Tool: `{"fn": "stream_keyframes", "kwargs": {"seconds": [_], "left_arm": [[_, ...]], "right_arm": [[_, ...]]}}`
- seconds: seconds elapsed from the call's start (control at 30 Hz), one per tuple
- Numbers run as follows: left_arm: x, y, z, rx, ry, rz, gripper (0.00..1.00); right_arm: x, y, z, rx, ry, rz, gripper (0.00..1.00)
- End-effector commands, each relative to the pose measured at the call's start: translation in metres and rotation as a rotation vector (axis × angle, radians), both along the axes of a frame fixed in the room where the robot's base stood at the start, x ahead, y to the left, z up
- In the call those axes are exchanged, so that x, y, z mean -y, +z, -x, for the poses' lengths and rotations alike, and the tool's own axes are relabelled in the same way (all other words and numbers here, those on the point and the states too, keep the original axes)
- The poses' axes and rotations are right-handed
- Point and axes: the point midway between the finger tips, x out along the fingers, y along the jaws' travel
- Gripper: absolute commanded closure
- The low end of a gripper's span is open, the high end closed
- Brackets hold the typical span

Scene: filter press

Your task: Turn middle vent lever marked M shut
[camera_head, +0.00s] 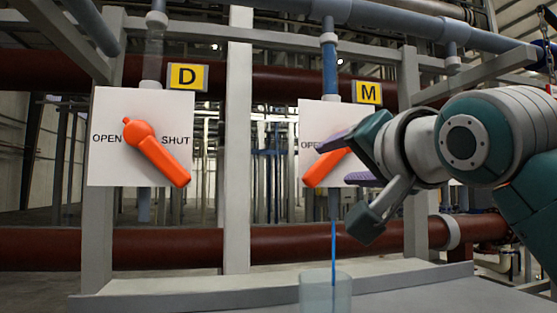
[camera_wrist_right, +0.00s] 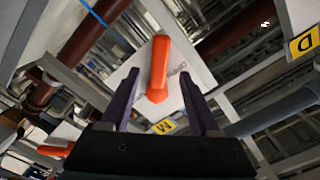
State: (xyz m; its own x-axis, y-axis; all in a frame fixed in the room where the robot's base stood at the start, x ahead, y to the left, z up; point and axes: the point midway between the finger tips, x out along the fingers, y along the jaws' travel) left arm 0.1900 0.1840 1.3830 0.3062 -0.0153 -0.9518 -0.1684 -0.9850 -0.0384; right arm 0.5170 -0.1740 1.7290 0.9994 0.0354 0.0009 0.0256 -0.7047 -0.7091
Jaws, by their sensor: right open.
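The M vent lever (camera_head: 322,170) is orange and sits on a white plate (camera_head: 312,115) under the yellow M tag (camera_head: 368,92). Its handle slants down to the left, on the OPEN side. My right gripper (camera_head: 351,161) is open in front of the plate's right part and hides the lever's upper end and the SHUT side. In the right wrist view the lever (camera_wrist_right: 159,68) shows between the two spread fingers (camera_wrist_right: 160,82); I cannot tell whether they touch it. The M tag (camera_wrist_right: 163,127) shows behind the fingers. My left gripper is not in view.
The orange D lever (camera_head: 157,151) points down right to SHUT under its D tag (camera_head: 187,77). A thin blue stream (camera_head: 333,240) falls below M into a clear container (camera_head: 326,293) on a grey ledge. Grey posts (camera_head: 237,150) and red pipes (camera_head: 170,248) stand around.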

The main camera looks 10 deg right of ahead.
Motion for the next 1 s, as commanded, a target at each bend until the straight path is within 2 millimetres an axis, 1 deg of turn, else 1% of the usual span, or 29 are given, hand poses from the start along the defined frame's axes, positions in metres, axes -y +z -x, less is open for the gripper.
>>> {"fn": "stream_keyframes", "kwargs": {"seconds": [0.03, 0.1, 0.3, 0.4, 0.6, 0.9, 0.97, 1.0], "left_arm": [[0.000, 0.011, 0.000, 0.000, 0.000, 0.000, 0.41], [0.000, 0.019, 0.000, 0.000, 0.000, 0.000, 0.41], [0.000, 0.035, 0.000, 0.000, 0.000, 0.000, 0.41], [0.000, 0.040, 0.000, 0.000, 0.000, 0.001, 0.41], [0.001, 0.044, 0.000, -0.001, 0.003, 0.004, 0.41], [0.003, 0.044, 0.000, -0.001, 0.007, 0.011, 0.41], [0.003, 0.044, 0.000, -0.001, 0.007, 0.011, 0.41], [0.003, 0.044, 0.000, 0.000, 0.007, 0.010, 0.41]], "right_arm": [[0.000, 0.006, -0.009, -0.004, -0.001, 0.002, 0.38], [0.000, 0.005, -0.021, -0.005, -0.002, 0.003, 0.38], [-0.001, 0.004, -0.049, -0.003, -0.001, 0.003, 0.38], [-0.002, 0.003, -0.058, -0.003, -0.001, 0.002, 0.38], [-0.002, 0.001, -0.068, -0.001, -0.001, 0.002, 0.38], [-0.002, 0.000, -0.070, -0.001, -0.001, 0.002, 0.38], [-0.002, 0.000, -0.069, -0.001, -0.001, 0.002, 0.43], [-0.002, 0.000, -0.069, -0.001, -0.001, 0.002, 0.48]]}}
